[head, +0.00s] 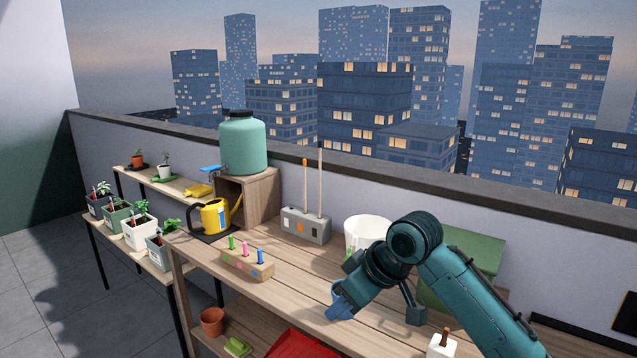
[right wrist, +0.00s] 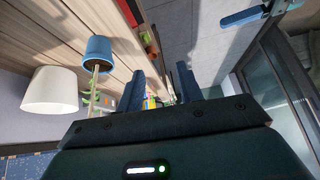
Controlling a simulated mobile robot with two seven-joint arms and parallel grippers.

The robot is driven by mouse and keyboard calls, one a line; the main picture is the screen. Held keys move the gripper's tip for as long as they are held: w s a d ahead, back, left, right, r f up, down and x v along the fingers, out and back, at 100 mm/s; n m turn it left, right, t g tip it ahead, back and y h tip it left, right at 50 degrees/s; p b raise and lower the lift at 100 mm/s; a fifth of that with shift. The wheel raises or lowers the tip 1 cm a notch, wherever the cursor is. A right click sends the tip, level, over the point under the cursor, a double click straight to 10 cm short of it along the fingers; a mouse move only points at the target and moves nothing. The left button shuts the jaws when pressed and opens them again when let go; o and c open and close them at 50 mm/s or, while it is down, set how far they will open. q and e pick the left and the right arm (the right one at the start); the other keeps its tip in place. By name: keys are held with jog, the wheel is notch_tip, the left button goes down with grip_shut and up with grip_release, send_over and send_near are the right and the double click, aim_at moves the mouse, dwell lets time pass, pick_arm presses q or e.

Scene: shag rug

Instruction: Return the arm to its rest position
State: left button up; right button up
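My right arm comes in from the lower right of the head view, bends over the workbench (head: 300,270) and points down and left. Its gripper (head: 340,308) is above the front part of the bench. In the right wrist view its two fingers (right wrist: 160,88) stand apart with nothing held between them. A blue cup (right wrist: 97,50) with a thin stick in it and a white pot (right wrist: 50,92) are left of the fingers there. In the head view the white pot (head: 366,230) stands behind my arm, partly hidden. My left gripper is not in the head view.
A wooden block with coloured pens (head: 247,265), a grey holder with sticks (head: 306,226) and a yellow watering can (head: 214,216) stand on the bench. A green box (head: 470,247) is behind my arm. A red tray (head: 300,345) is below the front edge.

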jog(key=s+f+m+t+y+p, duration=0.1)
jog(key=s+f+m+t+p, duration=0.4)
jog(key=f, duration=0.9)
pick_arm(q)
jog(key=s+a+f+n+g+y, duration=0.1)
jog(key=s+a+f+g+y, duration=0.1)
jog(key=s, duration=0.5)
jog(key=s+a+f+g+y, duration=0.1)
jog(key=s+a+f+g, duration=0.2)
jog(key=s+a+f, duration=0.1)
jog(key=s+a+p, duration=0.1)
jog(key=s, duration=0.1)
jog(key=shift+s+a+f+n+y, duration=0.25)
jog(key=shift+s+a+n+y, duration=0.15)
pick_arm(e)
jog(key=s+d+f+m+t+h, duration=0.1)
jog(key=s+d+f, duration=0.2)
jog(key=s, duration=0.6)
jog(key=s+d+f+m+h, duration=0.1)
jog(key=s+d+f+h, duration=0.1)
jog(key=s+d, duration=0.5)
jog(key=s+f, duration=0.1)
jog(key=s, duration=0.2)
jog(key=shift+t, duration=0.4)
